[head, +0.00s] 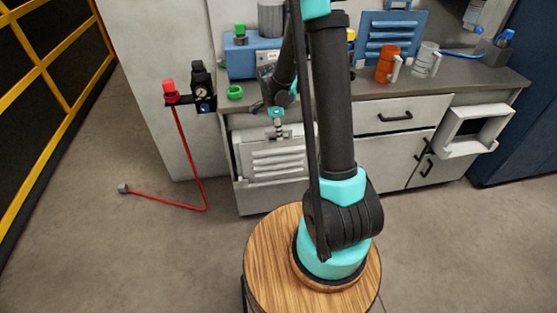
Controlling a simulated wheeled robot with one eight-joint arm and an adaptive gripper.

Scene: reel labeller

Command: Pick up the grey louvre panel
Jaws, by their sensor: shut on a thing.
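The grey louvre panel (277,162) is in the head view, upright in front of the left part of the cabinet, with horizontal slats on its face. My gripper (279,132) is at the panel's top edge, small in this view. It is shut on the panel, though the fingertips are hard to make out. My arm hides the panel's right side. I cannot tell whether the panel is clear of its mount.
The counter (456,86) bears orange (385,67) and grey (424,62) mugs, a green ring (235,92) and a blue machine (240,58). A blue louvre panel (388,50) stands behind. A white frame (475,131) juts out at right. A red hose (187,150) hangs at left.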

